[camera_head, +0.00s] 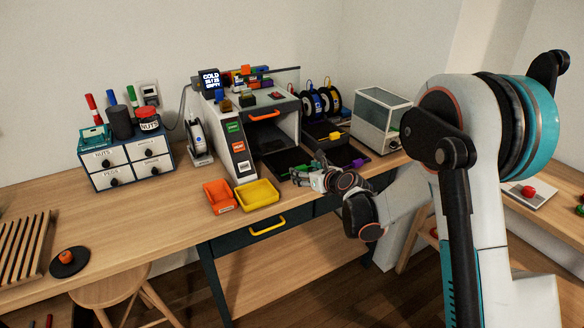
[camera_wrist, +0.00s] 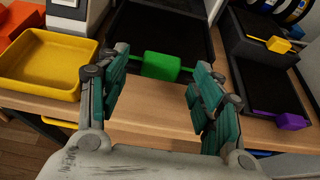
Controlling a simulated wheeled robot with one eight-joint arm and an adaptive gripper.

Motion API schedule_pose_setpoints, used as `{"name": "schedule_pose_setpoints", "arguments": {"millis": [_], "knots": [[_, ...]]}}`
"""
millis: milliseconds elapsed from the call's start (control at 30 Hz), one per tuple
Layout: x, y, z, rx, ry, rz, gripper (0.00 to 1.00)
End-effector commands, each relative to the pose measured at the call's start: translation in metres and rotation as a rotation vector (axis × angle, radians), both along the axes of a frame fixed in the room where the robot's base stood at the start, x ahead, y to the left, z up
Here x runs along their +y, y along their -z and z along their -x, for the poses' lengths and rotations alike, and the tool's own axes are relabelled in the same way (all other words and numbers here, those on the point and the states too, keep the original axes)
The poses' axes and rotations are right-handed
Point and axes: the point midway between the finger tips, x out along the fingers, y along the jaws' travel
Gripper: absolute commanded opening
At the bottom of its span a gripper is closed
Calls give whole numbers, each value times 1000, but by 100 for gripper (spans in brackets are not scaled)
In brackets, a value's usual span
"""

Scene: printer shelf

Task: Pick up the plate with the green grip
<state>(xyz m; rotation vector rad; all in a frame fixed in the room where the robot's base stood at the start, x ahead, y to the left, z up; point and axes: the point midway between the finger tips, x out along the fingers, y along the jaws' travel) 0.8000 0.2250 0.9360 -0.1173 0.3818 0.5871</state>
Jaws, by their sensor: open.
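The plate with the green grip is a dark, flat plate (camera_wrist: 165,28) lying ahead of my gripper in the wrist view. Its green block grip (camera_wrist: 161,66) faces me at the plate's near edge. The plate (camera_head: 284,160) also shows in the head view on the table in front of the printer, partly hidden by my gripper. My gripper (camera_wrist: 157,76) is open, with one teal finger on each side of the green grip in the picture. A gap shows on both sides. I cannot tell how deep the grip sits between the fingers. My gripper (camera_head: 303,176) is low over the table's front edge in the head view.
A yellow tray (camera_head: 257,194) and an orange tray (camera_head: 219,195) stand left of my gripper. To the right are dark plates with a purple grip (camera_wrist: 292,121) and a yellow grip (camera_wrist: 278,44). The printer (camera_head: 240,150) stands behind, with a clear-sided box (camera_head: 377,122) at right.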

Motion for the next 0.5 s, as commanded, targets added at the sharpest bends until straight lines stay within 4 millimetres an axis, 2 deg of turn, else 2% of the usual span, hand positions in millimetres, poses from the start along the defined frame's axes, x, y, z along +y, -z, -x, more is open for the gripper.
{"name": "schedule_pose_setpoints", "arguments": {"millis": [100,333,500], "knots": [[6,6,-10,-1,0,-1,60],[7,4,-11,-1,1,0,58],[7,4,-11,-1,1,0,19]]}}
